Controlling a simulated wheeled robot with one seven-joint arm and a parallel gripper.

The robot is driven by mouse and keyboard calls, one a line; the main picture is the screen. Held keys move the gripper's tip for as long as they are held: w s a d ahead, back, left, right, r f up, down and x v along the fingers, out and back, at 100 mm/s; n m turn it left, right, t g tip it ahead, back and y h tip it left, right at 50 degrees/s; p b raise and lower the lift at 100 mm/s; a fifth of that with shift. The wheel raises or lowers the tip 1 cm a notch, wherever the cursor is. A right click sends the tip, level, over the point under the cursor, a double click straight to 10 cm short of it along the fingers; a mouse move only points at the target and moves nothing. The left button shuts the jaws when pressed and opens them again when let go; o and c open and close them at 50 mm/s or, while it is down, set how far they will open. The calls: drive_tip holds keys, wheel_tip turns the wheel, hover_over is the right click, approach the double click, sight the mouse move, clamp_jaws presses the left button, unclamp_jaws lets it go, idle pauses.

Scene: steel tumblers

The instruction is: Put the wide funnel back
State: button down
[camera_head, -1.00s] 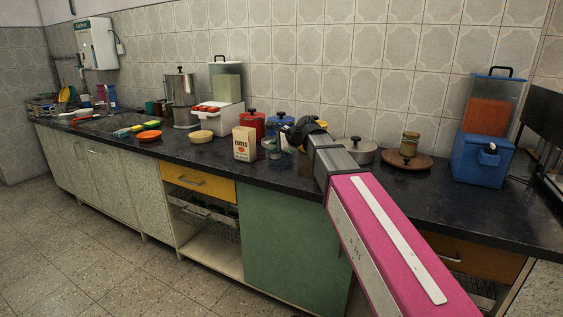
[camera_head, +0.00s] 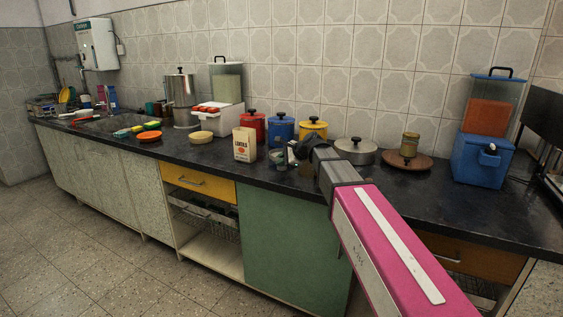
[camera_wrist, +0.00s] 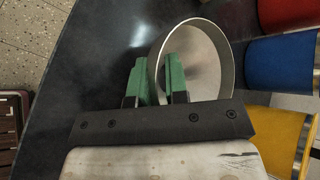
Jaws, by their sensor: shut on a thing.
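The wide funnel (camera_wrist: 224,62) shows in the wrist view as a broad, round steel ring seen from above. My gripper (camera_wrist: 157,72) has green fingers, one outside the ring and one inside. They are shut on the left side of its wall. In the head view my gripper (camera_head: 291,154) is low over the dark counter, in front of the yellow canister. The funnel is small and partly hidden there, and I cannot tell whether it touches the counter.
Red (camera_head: 252,127), blue (camera_head: 281,130) and yellow (camera_head: 313,129) canisters stand behind my gripper. A carton (camera_head: 244,145) is to the left, a lidded pot (camera_head: 356,151) to the right. The counter's front edge is close; bare counter (camera_wrist: 95,60) lies left of the funnel.

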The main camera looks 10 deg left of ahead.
drive_tip(key=c, duration=1.1)
unclamp_jaws()
drive_tip(key=v, duration=1.2)
drive_tip(key=shift+s, duration=0.1)
